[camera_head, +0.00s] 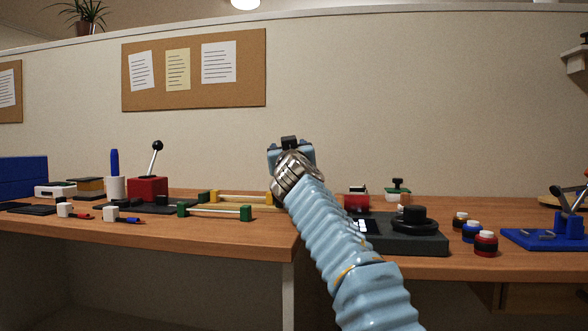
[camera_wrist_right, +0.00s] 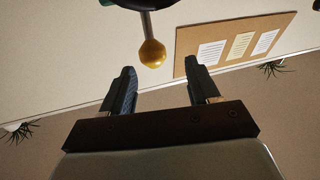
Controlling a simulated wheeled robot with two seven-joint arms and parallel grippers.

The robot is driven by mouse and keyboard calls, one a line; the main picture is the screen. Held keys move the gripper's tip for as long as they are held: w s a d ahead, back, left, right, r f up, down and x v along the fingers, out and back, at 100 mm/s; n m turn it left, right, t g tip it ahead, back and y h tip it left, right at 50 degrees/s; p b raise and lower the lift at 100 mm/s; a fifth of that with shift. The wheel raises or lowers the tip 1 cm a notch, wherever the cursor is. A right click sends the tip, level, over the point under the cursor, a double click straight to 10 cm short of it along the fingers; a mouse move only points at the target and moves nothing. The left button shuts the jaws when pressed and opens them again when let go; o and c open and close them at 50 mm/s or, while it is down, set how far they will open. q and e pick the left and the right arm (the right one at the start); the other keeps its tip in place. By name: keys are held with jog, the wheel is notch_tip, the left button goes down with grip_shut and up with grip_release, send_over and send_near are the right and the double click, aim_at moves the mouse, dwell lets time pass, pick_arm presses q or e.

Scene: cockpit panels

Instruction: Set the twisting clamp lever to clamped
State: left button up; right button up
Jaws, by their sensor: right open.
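My right gripper (camera_head: 290,143) is raised above the back of the table in the head view, its fingers mostly hidden by the wrist. In the right wrist view the right gripper (camera_wrist_right: 162,72) is open and empty. A metal lever with a yellow ball knob (camera_wrist_right: 152,53) shows just beyond the fingertips, roughly between them and apart from them. This knob is hidden in the head view. A dark part shows at the rod's other end. I cannot tell for certain whether it is the twisting clamp lever. My left gripper is not in view.
A red box with a black-knobbed lever (camera_head: 148,188) stands left. A dark base with a round black knob (camera_head: 412,222) is right of my arm, with several small jars (camera_head: 471,232) beside it. A blue fixture with a grey lever (camera_head: 569,224) is far right. Cork board (camera_head: 193,70) behind.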

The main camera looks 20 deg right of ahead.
jog(key=v, duration=0.9)
jog(key=shift+s+d+f, duration=0.15)
jog(key=shift+s+d, duration=0.05)
jog(key=shift+s, duration=0.2)
